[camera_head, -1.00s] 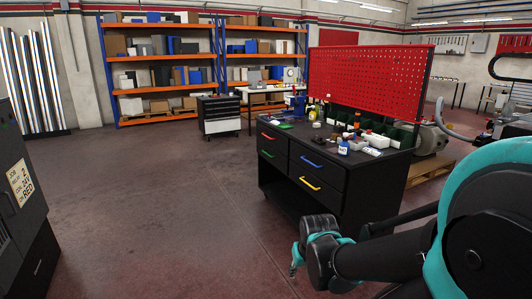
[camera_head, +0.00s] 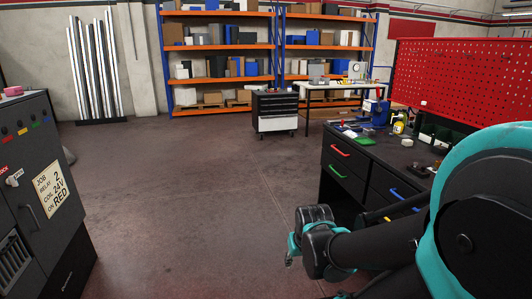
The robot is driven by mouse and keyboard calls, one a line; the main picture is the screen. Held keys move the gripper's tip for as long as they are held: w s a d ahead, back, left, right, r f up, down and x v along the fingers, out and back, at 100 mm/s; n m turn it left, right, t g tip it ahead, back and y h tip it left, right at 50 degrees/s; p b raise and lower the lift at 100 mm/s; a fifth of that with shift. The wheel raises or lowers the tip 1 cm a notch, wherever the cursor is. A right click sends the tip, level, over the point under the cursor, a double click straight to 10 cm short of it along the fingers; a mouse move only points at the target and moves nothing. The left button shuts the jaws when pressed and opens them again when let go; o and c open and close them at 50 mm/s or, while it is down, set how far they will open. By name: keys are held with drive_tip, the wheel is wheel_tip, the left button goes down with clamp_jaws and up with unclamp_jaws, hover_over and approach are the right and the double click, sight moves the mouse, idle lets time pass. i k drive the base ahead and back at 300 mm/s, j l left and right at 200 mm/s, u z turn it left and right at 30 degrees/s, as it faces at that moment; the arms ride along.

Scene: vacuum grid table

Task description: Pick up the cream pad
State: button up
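I cannot make out a cream pad anywhere in the head view. My arm reaches in from the right, and its far end, with my gripper (camera_head: 291,261), is low in the middle of the view, over the floor and left of the black workbench (camera_head: 345,200). Only a small part of the gripper shows beside the dark wrist, so I cannot tell whether it is open or shut. I see nothing held in it. My arm hides part of the workbench's front and top.
The workbench has coloured drawer handles, clutter on top and a red pegboard (camera_head: 460,85) behind. A dark cabinet (camera_head: 45,185) with a label stands at the left. A drawer trolley (camera_head: 275,112) and orange-blue shelves (camera_head: 220,80) are at the back. The middle floor (camera_head: 175,185) is clear.

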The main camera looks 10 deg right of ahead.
sight(407, 142)
drive_tip(key=i+z, duration=0.15)
drive_tip(key=i, duration=0.4)
drive_tip(key=i+j+z, duration=0.2)
drive_tip(key=i, duration=0.35)
drive_tip(key=i+j+z, duration=0.15)
drive_tip(key=i, duration=0.35)
